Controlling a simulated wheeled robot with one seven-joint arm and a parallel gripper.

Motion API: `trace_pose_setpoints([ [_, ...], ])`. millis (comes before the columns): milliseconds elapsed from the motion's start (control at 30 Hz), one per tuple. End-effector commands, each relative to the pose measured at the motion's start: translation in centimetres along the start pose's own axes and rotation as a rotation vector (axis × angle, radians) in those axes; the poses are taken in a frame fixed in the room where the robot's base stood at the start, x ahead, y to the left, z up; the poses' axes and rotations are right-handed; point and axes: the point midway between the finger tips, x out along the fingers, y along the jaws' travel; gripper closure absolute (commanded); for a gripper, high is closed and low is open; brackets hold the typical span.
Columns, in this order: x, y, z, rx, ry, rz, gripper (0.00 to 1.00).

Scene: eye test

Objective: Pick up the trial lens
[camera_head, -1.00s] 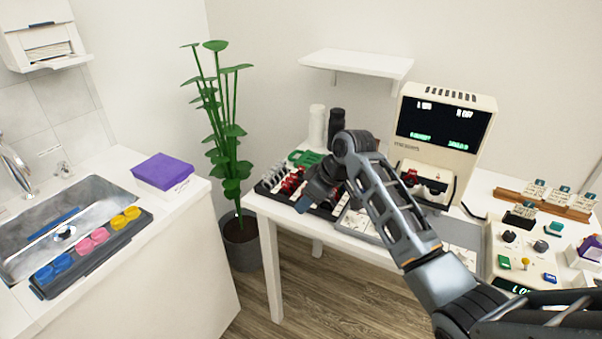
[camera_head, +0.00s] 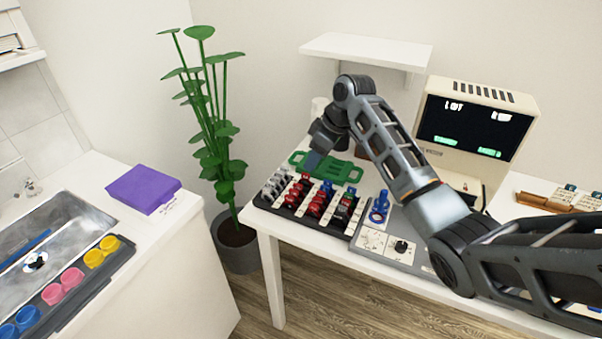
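Several small trial lenses with red, blue, black and silvery handles stand in rows in a black rack (camera_head: 290,213) at the left end of the white table; a red one (camera_head: 316,205) is near its middle. My gripper (camera_head: 312,160) points down above the back of the rack, near a green handled plate (camera_head: 345,173). The fingers are small and dark, so I cannot tell whether they are open or hold anything. A blue piece (camera_head: 380,207) stands upright on the grey panel right of the rack, apart from my gripper.
A cream machine with a dark screen (camera_head: 470,130) stands behind my arm. A wall shelf (camera_head: 365,48) hangs above. A potted plant (camera_head: 237,235) is left of the table. A counter on the left holds a purple-topped box (camera_head: 143,188) and a sink.

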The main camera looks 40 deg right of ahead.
Motion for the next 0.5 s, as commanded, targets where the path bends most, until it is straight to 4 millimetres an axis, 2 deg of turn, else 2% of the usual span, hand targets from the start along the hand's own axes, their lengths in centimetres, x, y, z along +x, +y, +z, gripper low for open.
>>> trace_pose_setpoints([
  [333,3.4,-0.1,0.0,0.0,-0.002,-0.002,0.61],
  [500,6.0,-0.1,0.1,0.0,-0.003,-0.003,0.61],
])
